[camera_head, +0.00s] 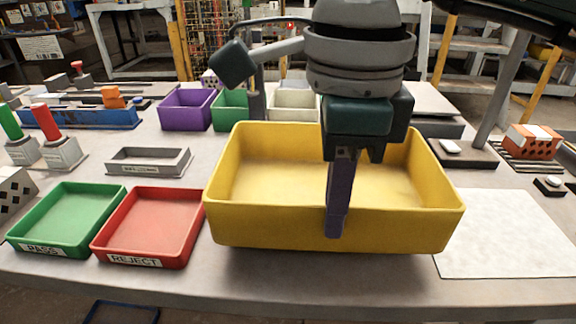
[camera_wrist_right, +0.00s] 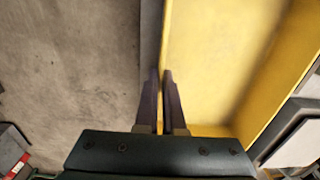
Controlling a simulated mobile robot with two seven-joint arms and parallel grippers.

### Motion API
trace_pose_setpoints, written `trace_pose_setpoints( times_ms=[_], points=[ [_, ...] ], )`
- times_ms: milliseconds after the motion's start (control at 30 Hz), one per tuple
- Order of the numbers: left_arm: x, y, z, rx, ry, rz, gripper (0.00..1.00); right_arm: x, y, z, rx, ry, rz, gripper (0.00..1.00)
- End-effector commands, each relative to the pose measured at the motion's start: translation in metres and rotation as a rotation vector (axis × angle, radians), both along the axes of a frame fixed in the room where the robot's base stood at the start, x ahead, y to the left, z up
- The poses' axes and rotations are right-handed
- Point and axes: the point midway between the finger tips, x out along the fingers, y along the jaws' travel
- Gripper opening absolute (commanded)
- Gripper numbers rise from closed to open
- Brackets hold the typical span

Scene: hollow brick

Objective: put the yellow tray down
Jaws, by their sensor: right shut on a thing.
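The yellow tray (camera_head: 270,226) is empty and level at the front middle of the table in the head view. My right gripper (camera_head: 338,215) comes down from above and is shut on the tray's near wall, with one finger in front of it. The right wrist view shows the fingers (camera_wrist_right: 161,78) on either side of the wall, with the yellow tray floor (camera_wrist_right: 215,60) to the right. A shadow lies under the tray's front; I cannot tell for sure whether it touches the table. My left gripper is not in view.
A red REJECT tray (camera_head: 150,222) stands close left of the yellow tray, with a green PASS tray (camera_head: 68,215) beyond it. A white sheet (camera_head: 505,235) lies to the right. Purple (camera_head: 186,110) and green (camera_head: 229,112) bins stand behind. The table's front edge is near.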

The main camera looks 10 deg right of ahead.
Motion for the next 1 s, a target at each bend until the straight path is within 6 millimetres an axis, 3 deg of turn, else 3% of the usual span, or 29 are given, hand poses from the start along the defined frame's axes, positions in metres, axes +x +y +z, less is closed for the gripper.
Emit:
trace_pose_setpoints(
  times_ms=[300,667,900,1000],
  points=[
    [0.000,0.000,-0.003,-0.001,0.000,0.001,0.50,-0.001,0.000,-0.041,0.000,0.002,0.000,0.00],
    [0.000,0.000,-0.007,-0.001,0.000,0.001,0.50,0.000,0.000,-0.047,0.000,-0.001,0.001,0.00],
    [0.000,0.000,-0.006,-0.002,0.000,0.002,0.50,0.000,0.000,-0.046,-0.001,0.001,0.001,0.29],
    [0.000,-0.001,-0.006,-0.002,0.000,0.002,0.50,0.000,0.000,-0.046,-0.001,0.001,0.001,0.36]
  ],
)
